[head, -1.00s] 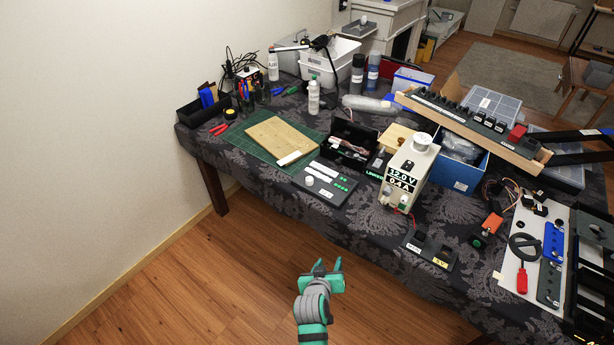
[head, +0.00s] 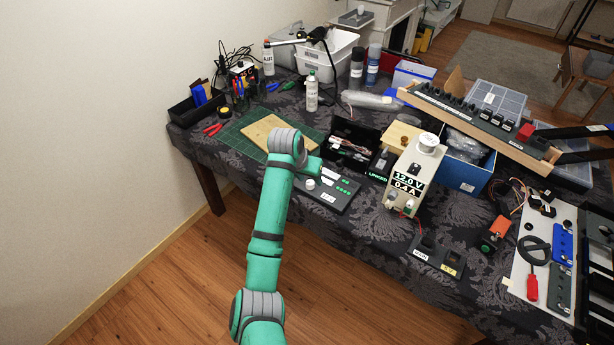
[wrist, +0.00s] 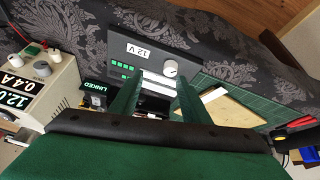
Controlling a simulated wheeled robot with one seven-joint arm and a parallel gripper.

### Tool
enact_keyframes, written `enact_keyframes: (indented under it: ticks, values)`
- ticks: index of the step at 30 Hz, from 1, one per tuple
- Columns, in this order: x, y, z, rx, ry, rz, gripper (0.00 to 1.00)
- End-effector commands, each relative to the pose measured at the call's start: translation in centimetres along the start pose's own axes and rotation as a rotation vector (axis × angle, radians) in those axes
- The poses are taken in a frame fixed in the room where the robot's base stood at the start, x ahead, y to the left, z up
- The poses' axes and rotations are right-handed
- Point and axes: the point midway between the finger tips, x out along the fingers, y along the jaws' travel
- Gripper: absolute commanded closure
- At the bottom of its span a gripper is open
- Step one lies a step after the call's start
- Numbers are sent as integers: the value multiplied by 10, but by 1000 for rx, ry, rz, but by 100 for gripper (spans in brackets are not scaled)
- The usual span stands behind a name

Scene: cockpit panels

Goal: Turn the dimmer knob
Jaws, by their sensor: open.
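The dimmer knob (head: 310,184) is a small round white knob on a dark flat panel (head: 327,203) near the table's front edge. In the wrist view the knob (wrist: 170,69) stands on the panel (wrist: 185,55) beside a "12 V" label, with green lights and white strips nearby. My gripper (wrist: 160,80) is open and empty, its two green fingers pointing toward the panel. The knob shows just beyond the gap between the fingertips, nearer the right finger, with no clear contact. In the head view my gripper (head: 314,166) is partly hidden by my wrist.
A power supply (head: 412,172) with a lit display stands right of the panel. An open black box (head: 352,140) lies behind it. A wooden board (head: 258,132) on a green cutting mat (head: 233,140) is to the left.

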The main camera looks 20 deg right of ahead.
Motion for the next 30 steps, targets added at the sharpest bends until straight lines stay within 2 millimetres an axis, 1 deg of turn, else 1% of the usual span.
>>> enact_keyframes:
  ticks: [1, 4, 7, 9, 11, 14, 18, 24, 30]
  values:
    - [-10, -7, -5, 8, -18, -10, 58]
    - [-21, -13, -9, 19, -46, -19, 58]
    - [-25, -16, -10, 22, -61, -23, 58]
    - [-22, -17, -9, 23, -64, -23, 58]
    - [-16, -18, -9, 22, -65, -23, 58]
    - [-1, -18, -7, 21, -65, -22, 58]
    - [24, -18, -6, 22, -65, -22, 58]
    - [56, -20, -3, 20, -65, -23, 58]
    - [76, -18, -4, 24, -62, -22, 58]
